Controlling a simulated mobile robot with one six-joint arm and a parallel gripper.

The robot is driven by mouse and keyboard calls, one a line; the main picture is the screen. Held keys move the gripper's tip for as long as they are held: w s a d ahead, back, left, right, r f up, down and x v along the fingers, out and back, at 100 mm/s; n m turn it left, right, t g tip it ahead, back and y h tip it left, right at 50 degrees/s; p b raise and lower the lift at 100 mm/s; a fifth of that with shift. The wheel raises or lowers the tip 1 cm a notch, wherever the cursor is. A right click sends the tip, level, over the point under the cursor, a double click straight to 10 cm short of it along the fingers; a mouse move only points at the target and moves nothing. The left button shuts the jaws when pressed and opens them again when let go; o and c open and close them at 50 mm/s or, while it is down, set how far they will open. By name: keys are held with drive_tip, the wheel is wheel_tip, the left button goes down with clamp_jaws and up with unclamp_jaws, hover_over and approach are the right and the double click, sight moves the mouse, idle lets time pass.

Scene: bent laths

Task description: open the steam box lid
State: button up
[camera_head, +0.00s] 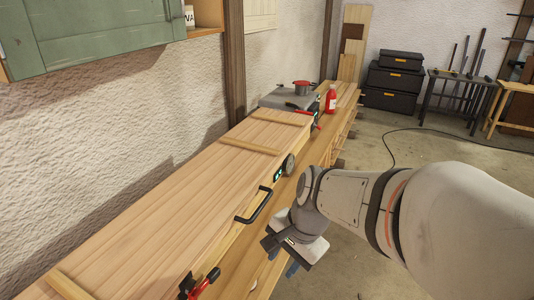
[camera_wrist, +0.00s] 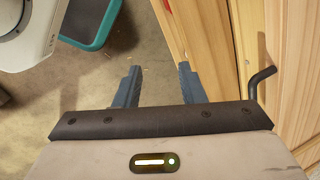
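The steam box is a long pale wooden box along the wall, and its lid (camera_head: 165,205) lies flat and looks closed. A black bar handle (camera_head: 254,206) stands out from the box's front side. The handle also shows at the right edge of the wrist view (camera_wrist: 259,80). My gripper (camera_head: 290,269) is in front of the box, to the right of and below the handle in the head view, not touching it. In the wrist view my gripper (camera_wrist: 159,84) has its two blue-grey fingers apart with nothing between them.
A round dial (camera_head: 289,164) sits on the box front beyond the handle. A red-and-black clamp (camera_head: 198,284) is at the near front edge. A green cabinet (camera_head: 95,30) hangs above. Open floor lies right.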

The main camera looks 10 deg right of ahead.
drive_tip(key=w+r+m+y+p, duration=0.2)
drive_tip(key=w+r+m+p, duration=0.15)
drive_tip(key=m, duration=0.55)
drive_tip(key=m+t+y+p, duration=0.35)
drive_tip(key=m+p, duration=0.25)
drive_tip(key=m, duration=1.8)
approach(263, 205)
drive_tip(key=shift+n+t, duration=0.3)
drive_tip(key=shift+t, duration=0.05)
drive_tip(key=b+x, duration=0.4)
drive_tip(key=x, duration=0.1)
drive_tip(key=b+x, duration=0.3)
drive_tip(key=shift+s+a+f, duration=0.1)
drive_tip(key=shift+s+f, duration=0.2)
drive_tip(key=shift+x, duration=0.9)
